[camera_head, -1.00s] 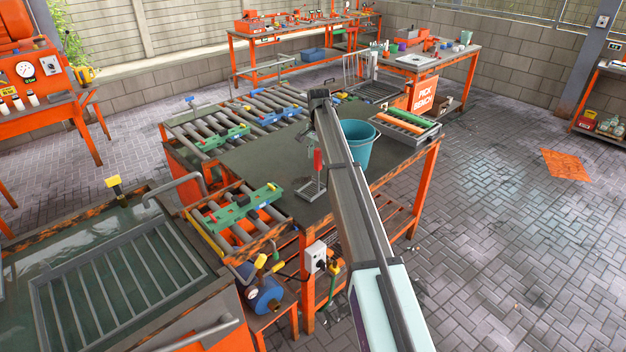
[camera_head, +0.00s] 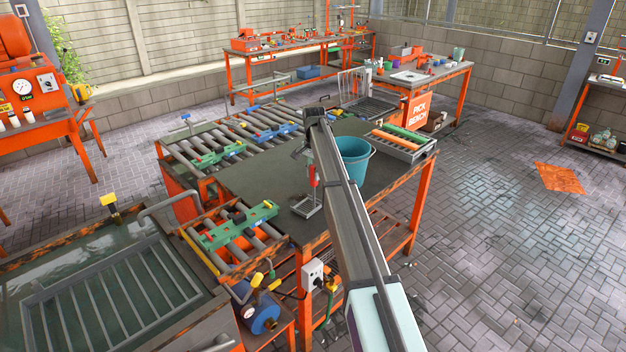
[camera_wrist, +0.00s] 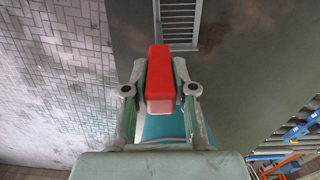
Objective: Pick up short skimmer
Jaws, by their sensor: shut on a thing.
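The short skimmer has a red handle (camera_wrist: 160,75) and a grey slatted head (camera_wrist: 179,22). In the wrist view the handle stands between the two fingers of my gripper (camera_wrist: 158,72), which is shut on it. In the head view the skimmer's red handle shows beside my arm, with its grey head (camera_head: 306,206) below, over the dark bench top (camera_head: 255,178). Whether the head touches the bench I cannot tell. My arm hides most of my gripper in the head view.
A teal bucket (camera_head: 358,160) stands just right of my arm, and also shows behind the fingers in the wrist view (camera_wrist: 165,127). A tray with orange and green bars (camera_head: 404,142) lies at the bench's right end. Roller conveyors (camera_head: 235,140) adjoin at left.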

